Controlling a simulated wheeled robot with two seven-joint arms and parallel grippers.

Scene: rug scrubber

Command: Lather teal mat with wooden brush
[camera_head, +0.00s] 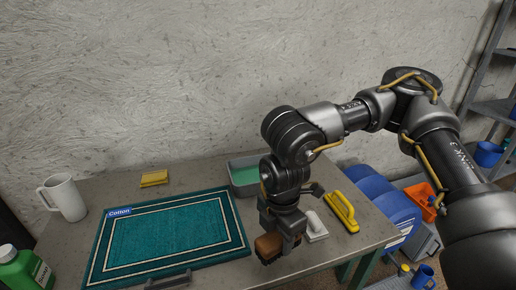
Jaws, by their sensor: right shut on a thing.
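The teal mat (170,235) with a white double border lies flat on the grey table. My right gripper (281,236) points down just right of the mat's front right corner. It is shut on the wooden brush (269,247), whose brown block shows below the fingers. The brush is apart from the mat's teal middle; I cannot tell whether it touches the table. Its bristles are mostly hidden. A grey tub (243,172) with green liquid stands behind the mat's right side, partly hidden by my right arm.
A yellow-handled brush (342,210) and a white-handled one (315,228) lie at the right. A yellow sponge (154,178) is behind the mat. A white mug (65,197) and green bottle (24,268) stand left.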

